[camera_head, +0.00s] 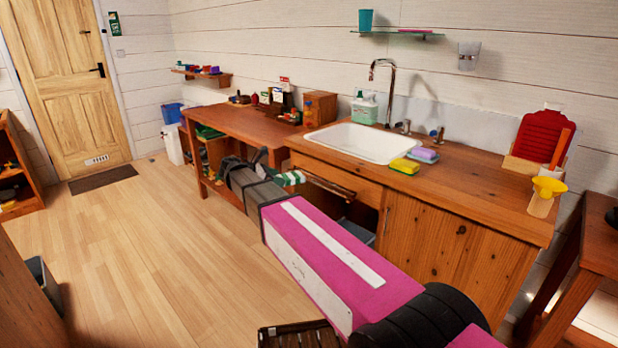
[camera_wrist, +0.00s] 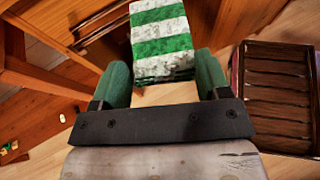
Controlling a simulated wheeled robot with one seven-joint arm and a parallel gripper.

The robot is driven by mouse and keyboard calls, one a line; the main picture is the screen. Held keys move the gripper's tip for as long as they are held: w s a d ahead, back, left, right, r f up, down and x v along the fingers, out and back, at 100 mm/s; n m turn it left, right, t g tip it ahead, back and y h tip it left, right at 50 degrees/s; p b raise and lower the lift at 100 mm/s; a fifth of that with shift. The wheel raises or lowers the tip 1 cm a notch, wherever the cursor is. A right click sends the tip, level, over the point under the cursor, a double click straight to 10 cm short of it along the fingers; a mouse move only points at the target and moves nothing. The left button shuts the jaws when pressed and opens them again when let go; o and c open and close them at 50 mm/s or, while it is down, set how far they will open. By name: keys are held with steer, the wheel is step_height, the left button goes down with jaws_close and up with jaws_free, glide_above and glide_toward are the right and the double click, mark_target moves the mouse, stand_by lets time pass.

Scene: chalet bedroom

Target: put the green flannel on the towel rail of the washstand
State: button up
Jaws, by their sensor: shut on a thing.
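A folded green-and-white striped flannel (camera_wrist: 161,38) is held between the fingers of my gripper (camera_wrist: 160,72) in the wrist view. The green fingers stand on either side of it, and its far part reaches beyond them. In the head view the striped flannel (camera_head: 291,179) shows just right of my gripper (camera_head: 252,160), in front of the washstand (camera_head: 440,240). A dark bar that looks like the towel rail (camera_head: 331,187) runs along the washstand's front, close right of the flannel. I cannot tell whether the flannel touches it.
The washstand top carries a white basin (camera_head: 362,143), sponges (camera_head: 405,166) and a soap bottle (camera_head: 364,108). A wooden table (camera_head: 235,122) adjoins it at the left. A dark slatted crate (camera_wrist: 278,95) lies right in the wrist view. The floor (camera_head: 130,240) at the left is clear.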

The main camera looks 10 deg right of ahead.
mark_target(302, 173)
steer(key=d, duration=0.3)
steer(key=w+d, duration=0.1)
steer(key=d, duration=0.2)
steer(key=w+d, duration=0.1)
steer(key=d, duration=0.2)
steer(key=shift+w+d, duration=0.1)
steer(key=shift+d, duration=0.1)
steer(key=x, duration=0.3)
steer(key=shift+f, duration=0.1)
steer(key=shift+f, duration=0.15)
steer(key=o, duration=1)
